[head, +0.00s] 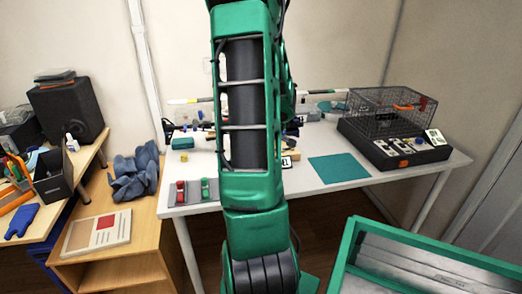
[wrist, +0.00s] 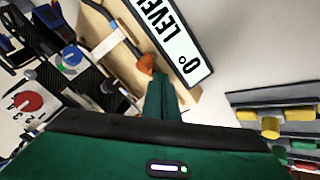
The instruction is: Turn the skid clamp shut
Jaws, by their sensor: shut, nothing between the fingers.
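In the wrist view, an orange-tipped piece (wrist: 146,63), which looks like the skid clamp's handle, sits at the edge of a wooden base (wrist: 105,22). My gripper (wrist: 160,82) is shut with nothing between its green fingers. Its tips appear right beside the orange piece; I cannot tell whether they touch it. Part of the clamp is hidden, so how far it is turned is unclear. A black-framed "LEVEL 0°" sign (wrist: 178,38) lies just right of the base. In the head view my arm hides the gripper and the clamp.
Dark model parts with a blue knob (wrist: 71,56) and a red dial (wrist: 20,103) are left of the base. A grey rack with yellow pegs (wrist: 270,127) is at right. On the white table are a teal mat (head: 338,169) and a wire cage (head: 393,108).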

